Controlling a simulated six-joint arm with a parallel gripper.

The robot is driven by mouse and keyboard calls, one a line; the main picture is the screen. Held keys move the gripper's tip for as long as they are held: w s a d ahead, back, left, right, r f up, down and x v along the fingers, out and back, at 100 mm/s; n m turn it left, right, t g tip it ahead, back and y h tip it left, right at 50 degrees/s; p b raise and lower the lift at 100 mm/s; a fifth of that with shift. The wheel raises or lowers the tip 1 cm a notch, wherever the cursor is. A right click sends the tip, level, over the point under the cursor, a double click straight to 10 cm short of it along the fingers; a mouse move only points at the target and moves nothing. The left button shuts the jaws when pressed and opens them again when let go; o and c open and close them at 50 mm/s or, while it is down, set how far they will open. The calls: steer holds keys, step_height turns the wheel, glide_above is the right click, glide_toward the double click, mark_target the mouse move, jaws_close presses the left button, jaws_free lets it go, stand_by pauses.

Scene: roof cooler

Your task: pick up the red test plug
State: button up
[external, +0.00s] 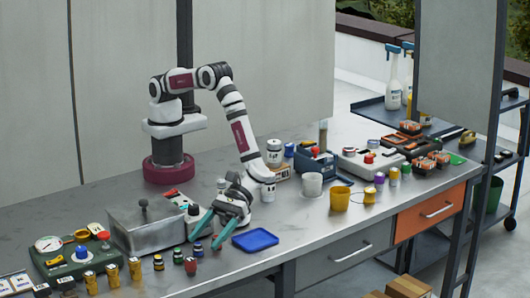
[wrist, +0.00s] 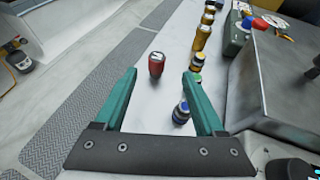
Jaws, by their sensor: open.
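The red test plug (wrist: 156,66) is a small dark-red cylinder with a pale mark on its top. It stands on the metal bench, and it also shows in the external view (external: 190,266) near the front edge. My gripper (wrist: 159,76) is open with its teal fingers apart and nothing held. In the wrist view the plug appears between and just beyond the fingertips. In the external view my gripper (external: 206,242) is tilted down toward the bench's front edge, behind and right of the plug. The remaining gap and height are hard to tell.
A blue-topped plug (wrist: 181,112) appears inside the right finger, and green and yellow-topped pieces (wrist: 197,62) stand beside that finger's tip. Gold cylinders (external: 112,276) line the front edge.

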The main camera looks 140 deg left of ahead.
mark_target(191, 267)
steer(key=x, duration=0.7)
steer(key=shift+w+r, duration=0.15)
steer(key=shift+w, duration=0.05)
steer(key=shift+a, duration=0.1)
jaws_close()
